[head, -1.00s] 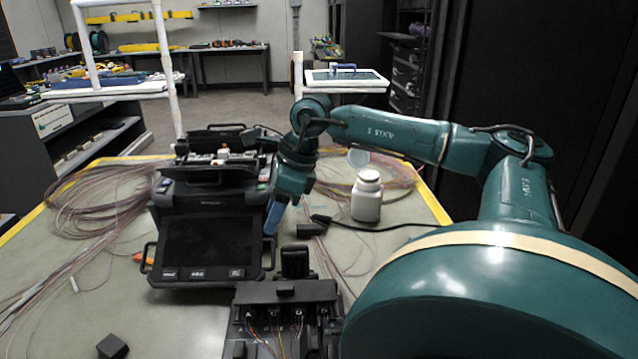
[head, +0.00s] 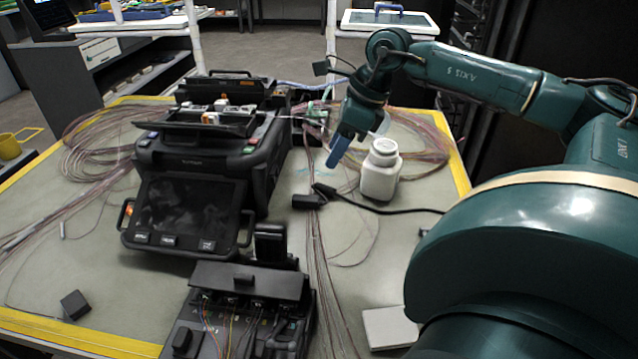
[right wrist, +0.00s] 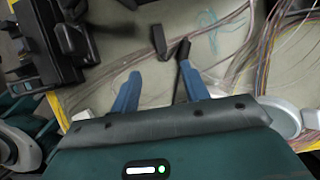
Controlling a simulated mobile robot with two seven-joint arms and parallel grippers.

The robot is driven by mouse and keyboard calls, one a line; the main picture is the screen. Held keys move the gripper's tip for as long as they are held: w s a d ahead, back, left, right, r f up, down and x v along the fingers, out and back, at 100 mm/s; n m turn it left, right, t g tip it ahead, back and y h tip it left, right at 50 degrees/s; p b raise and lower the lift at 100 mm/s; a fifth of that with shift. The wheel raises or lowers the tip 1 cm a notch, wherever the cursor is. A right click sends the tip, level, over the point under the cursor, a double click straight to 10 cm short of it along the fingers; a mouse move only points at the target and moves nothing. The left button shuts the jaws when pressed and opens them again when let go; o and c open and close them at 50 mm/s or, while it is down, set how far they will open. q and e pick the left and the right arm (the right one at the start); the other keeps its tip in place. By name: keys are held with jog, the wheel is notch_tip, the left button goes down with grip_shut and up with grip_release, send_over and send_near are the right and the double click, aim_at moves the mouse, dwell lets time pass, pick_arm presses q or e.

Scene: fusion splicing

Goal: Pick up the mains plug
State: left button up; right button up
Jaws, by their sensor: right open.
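The mains plug (head: 324,190) is a small black plug on the table in the head view, with a black cable running off to the right. A dark block (head: 308,201) lies close beside it. In the right wrist view the plug (right wrist: 183,50) lies just beyond the fingertips, nearer the right finger, and the block (right wrist: 159,42) is to its left. My right gripper (head: 338,155) points down with blue fingers, behind the plug in the head view. Its fingers (right wrist: 160,74) are apart with nothing between them. My left gripper is not in view.
The black fusion splicer (head: 200,155) stands to the left, with a black fibre holder unit (head: 245,285) in front. A white bottle (head: 381,170) stands close to the right of my right gripper. Loose fibres (head: 318,245) run past the plug. A grey box (head: 390,327) lies at front right.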

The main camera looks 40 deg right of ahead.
send_over(311, 198)
jog(key=s+d, duration=0.2)
jog(key=f, duration=0.6)
jog(key=shift+a+f, duration=0.25)
jog(key=shift+x, duration=3.1)
jog(key=shift+s+d, duration=0.15)
jog(key=shift+c, duration=0.2)
grip_shut()
